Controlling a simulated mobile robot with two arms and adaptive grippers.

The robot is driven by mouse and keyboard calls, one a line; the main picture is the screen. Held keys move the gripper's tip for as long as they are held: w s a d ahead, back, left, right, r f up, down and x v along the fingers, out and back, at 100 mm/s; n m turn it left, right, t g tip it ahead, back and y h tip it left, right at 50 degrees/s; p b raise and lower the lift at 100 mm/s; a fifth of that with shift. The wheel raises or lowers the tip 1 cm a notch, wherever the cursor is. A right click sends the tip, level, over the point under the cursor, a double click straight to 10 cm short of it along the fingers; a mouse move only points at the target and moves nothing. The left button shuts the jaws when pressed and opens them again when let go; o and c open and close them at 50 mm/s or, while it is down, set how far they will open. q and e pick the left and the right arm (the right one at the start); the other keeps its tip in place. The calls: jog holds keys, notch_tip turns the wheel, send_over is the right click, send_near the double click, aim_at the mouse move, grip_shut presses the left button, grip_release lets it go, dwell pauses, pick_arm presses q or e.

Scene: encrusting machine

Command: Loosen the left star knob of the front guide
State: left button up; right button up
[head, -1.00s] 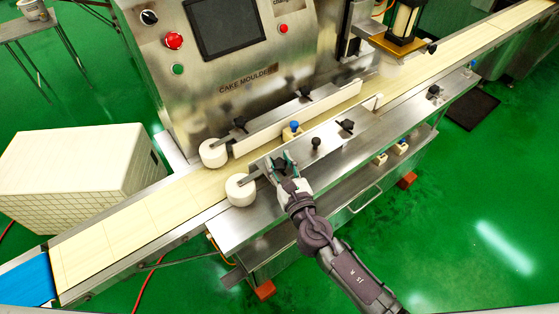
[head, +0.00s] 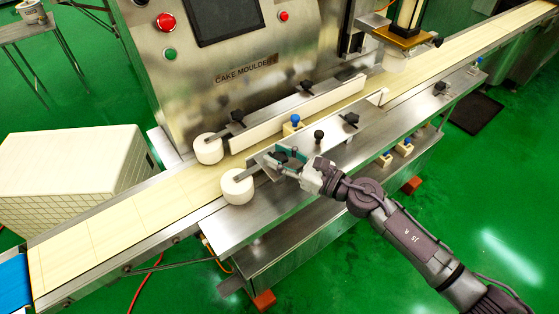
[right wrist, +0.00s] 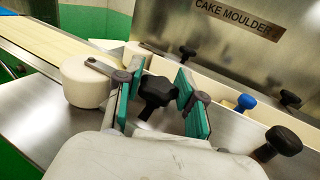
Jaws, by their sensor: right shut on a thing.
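The left star knob (right wrist: 156,91) of the front guide is black and lobed. It sits between the green-padded fingers of my right gripper (right wrist: 160,100) in the right wrist view. In the head view my right gripper (head: 287,158) is at the left end of the front guide (head: 340,132), shut on this knob, and its fingers partly cover it. A white roller (head: 237,186) stands just left of the gripper; it also shows in the right wrist view (right wrist: 88,82). My left gripper is in neither view.
Another star knob (head: 350,119) sits further right on the front guide. A round black knob (head: 319,135) stands close to the gripper. A blue-topped knob (head: 295,119) and the rear guide (head: 300,108) lie behind. The steel deck (head: 235,228) in front is clear.

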dwell(0.4)
jog(key=o, duration=1.2)
jog(key=shift+c, duration=0.2)
jog(key=v, duration=1.2)
jog(key=shift+d, duration=0.1)
